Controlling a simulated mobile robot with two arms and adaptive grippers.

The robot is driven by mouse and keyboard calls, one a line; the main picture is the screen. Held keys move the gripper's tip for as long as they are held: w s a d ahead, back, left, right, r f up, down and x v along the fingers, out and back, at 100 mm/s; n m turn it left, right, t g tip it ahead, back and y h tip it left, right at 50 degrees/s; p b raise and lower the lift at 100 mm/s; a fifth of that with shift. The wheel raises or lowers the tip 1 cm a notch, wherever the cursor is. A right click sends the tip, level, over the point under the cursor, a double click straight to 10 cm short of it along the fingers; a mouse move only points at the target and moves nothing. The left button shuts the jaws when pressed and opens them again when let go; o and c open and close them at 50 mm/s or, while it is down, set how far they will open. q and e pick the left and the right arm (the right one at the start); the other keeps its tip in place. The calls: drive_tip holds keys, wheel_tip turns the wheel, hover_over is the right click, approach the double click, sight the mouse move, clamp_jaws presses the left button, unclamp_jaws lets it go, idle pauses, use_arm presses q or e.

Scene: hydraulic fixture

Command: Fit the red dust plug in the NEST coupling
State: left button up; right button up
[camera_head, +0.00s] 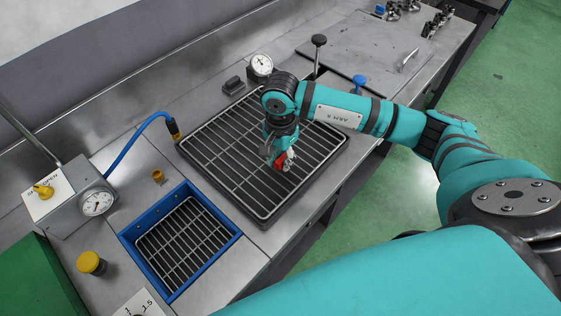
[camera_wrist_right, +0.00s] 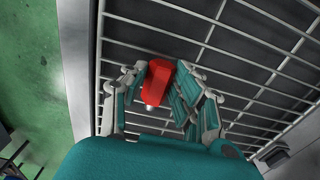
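My right gripper (camera_head: 279,152) is over the large grate and points down. The red dust plug (camera_wrist_right: 159,80) is between its fingers. In the right wrist view the gripper (camera_wrist_right: 162,92) has a finger close against each side of the plug, and it looks shut on it. In the head view the red plug (camera_head: 281,162) shows at the fingertips, partly covered by them. I cannot tell how far it is above the bars. No NEST label is readable. A small brass fitting (camera_head: 158,176) stands on the bench beside the blue-rimmed basin. My left gripper is not in view.
The black-framed grate (camera_head: 219,172) lies left of a tool panel (camera_head: 346,50). A blue-rimmed basin (camera_head: 231,237), gauge box (camera_head: 97,203) and yellow knob (camera_head: 91,263) stand at left.

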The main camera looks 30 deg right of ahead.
clamp_jaws()
drive_tip(key=shift+r, duration=0.4)
drive_tip(key=shift+r, duration=0.1)
idle(0.4)
drive_tip(key=shift+r+p, duration=1.15)
drive_tip(key=shift+r, duration=1.25)
